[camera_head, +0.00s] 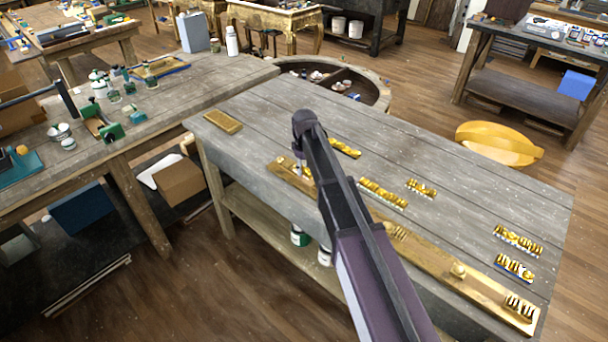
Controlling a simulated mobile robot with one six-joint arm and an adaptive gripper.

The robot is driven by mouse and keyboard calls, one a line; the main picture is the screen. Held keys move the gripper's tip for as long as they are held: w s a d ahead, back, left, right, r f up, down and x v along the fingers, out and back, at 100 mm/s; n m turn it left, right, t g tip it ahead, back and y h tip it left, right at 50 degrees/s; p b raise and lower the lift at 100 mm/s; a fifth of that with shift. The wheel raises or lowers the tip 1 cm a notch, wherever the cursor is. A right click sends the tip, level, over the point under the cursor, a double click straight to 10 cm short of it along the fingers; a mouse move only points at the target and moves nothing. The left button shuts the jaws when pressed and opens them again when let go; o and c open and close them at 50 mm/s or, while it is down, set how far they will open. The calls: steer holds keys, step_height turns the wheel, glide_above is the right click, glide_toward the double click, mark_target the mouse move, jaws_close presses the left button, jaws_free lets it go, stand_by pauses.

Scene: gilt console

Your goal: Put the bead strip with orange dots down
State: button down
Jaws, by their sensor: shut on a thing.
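My gripper (301,167) points down over the far left end of a long wooden board (435,258) on the grey workbench (270,122). It is shut on a small gold bead strip (307,174), mostly hidden by my gripper and arm. I cannot make out the colour of its dots, or whether it touches the board. Other gold bead strips lie on the bench behind and right of the board: one near my arm (346,148), one mid-bench (383,193), a shorter one (421,188), and two at the right (518,240) (514,267).
The board carries round knobs (458,270) and ribbed gold pieces (520,307). A flat gold panel (222,121) lies at the bench's far left corner. A yellow stool (499,143) stands beyond the right edge. The bench's back right area is clear. My arm crosses the middle.

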mark_target(307, 173)
stand_by(0.3)
steer(key=shift+w+d, duration=0.1)
steer(key=shift+w, duration=0.1)
steer(key=shift+w+d+f+b, duration=0.35)
steer(key=shift+f+b, duration=0.1)
steer(key=shift+f, duration=0.05)
steer(key=shift+f+b, duration=1.35)
steer(key=shift+b, duration=0.05)
steer(key=shift+f, duration=0.15)
steer(key=shift+c, duration=1.3)
jaws_free()
steer(key=shift+r, duration=0.2)
